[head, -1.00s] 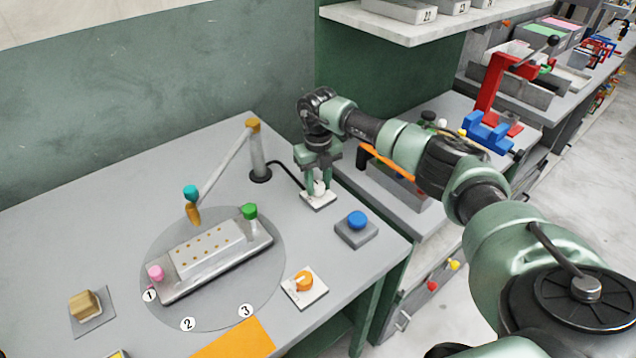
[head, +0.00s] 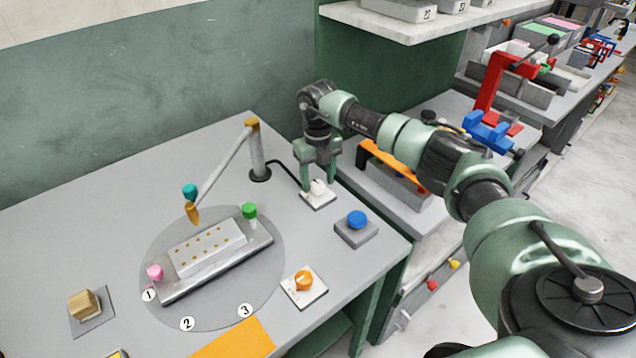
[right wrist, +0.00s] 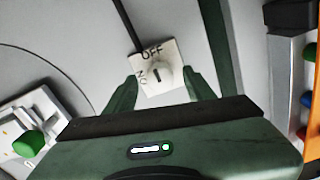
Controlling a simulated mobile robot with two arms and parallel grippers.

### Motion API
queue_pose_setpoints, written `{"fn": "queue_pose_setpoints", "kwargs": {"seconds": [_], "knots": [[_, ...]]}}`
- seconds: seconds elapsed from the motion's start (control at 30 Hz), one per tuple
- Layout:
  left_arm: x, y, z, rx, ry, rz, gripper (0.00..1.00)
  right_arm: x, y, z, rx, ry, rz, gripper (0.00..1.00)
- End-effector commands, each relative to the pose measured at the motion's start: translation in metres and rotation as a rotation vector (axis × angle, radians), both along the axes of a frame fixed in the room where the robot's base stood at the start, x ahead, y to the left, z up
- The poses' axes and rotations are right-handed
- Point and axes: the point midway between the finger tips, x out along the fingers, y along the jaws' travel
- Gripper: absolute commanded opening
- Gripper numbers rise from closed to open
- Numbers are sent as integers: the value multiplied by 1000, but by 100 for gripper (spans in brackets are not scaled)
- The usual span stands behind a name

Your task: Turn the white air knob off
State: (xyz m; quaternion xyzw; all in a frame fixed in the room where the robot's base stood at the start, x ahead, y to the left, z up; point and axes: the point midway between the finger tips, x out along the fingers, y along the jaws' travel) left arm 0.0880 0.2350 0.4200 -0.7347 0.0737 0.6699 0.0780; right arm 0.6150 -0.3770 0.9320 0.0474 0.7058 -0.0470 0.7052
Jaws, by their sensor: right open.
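The white air knob (head: 318,187) sits on a small white plate (head: 319,201) near the right edge of the grey table. In the right wrist view the plate (right wrist: 147,58) bears the words OFF and ON, with OFF above and ON at the left. The dark mark on the knob (right wrist: 165,77) runs roughly up the picture, toward OFF. My right gripper (head: 318,185) is open, pointing down just above the knob. Its fingers stand apart on both sides of the knob, and I see no contact. My left gripper is not in view.
A blue button (head: 357,218) and an orange knob (head: 304,281) stand nearer the front edge. A post with a jointed arm (head: 257,158) stands left of my gripper. A metal press plate (head: 250,243) lies on a round disc. A side bench with an orange-handled item (head: 393,166) is at right.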

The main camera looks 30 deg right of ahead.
Motion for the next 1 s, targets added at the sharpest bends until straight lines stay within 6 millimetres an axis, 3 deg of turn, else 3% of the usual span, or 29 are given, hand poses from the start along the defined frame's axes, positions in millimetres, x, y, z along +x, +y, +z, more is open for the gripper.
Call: {"fn": "queue_pose_setpoints", "kwargs": {"seconds": [0.2, 0.4, 1.0], "knots": [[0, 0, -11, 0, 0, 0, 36, 1, -1, 37, -2, -5, -1, 54], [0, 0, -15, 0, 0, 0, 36, 0, -1, 60, 0, -2, -1, 54], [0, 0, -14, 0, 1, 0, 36, 0, -1, 66, -1, 0, -1, 54]]}}
